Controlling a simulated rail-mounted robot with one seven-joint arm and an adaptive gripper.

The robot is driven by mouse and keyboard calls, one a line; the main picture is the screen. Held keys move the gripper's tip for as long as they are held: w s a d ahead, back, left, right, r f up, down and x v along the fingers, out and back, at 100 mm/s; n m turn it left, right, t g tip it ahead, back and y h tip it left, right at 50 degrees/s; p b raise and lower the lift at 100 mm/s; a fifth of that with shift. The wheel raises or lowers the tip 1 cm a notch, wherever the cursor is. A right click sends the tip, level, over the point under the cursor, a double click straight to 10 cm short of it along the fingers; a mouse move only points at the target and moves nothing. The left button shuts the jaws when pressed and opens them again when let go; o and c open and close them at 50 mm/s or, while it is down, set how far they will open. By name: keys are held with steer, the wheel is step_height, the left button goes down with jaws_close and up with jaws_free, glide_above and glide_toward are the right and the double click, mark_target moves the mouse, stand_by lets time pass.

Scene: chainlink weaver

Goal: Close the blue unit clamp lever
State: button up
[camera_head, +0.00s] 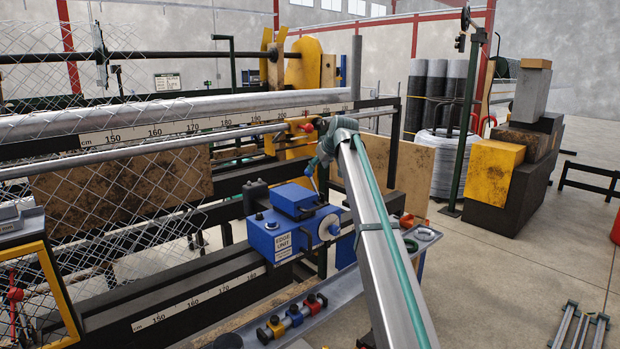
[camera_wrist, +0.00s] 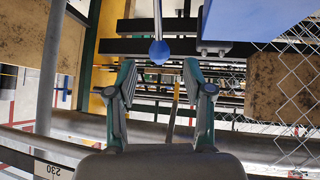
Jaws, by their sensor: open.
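The blue unit (camera_head: 290,230), labelled "EDGE UNIT", sits on the dark rail left of my arm in the head view. In the wrist view, a lever with a round blue knob (camera_wrist: 159,52) and a metal rod hangs into view at top centre, beside a blue body (camera_wrist: 245,20). My gripper (camera_wrist: 158,75) is open, and the knob shows between and just beyond the fingertips, with no contact visible. In the head view my gripper (camera_head: 315,165) is just above the blue unit, pointing down to the left. The lever there is small and partly hidden by the gripper.
A steel tube (camera_head: 170,155) and a ruler bar (camera_head: 215,120) run behind the gripper. A red knob (camera_head: 308,127) is close by at a yellow unit. Chain-link mesh (camera_head: 120,205) hangs at left. A tool shelf (camera_head: 345,290) stands in front of the blue unit.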

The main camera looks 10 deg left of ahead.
mark_target(311, 176)
steer(key=p+x, duration=0.2)
steer(key=x, duration=0.7)
steer(key=shift+w+f+p, duration=0.25)
steer(key=shift+f+p, duration=0.1)
jaws_close()
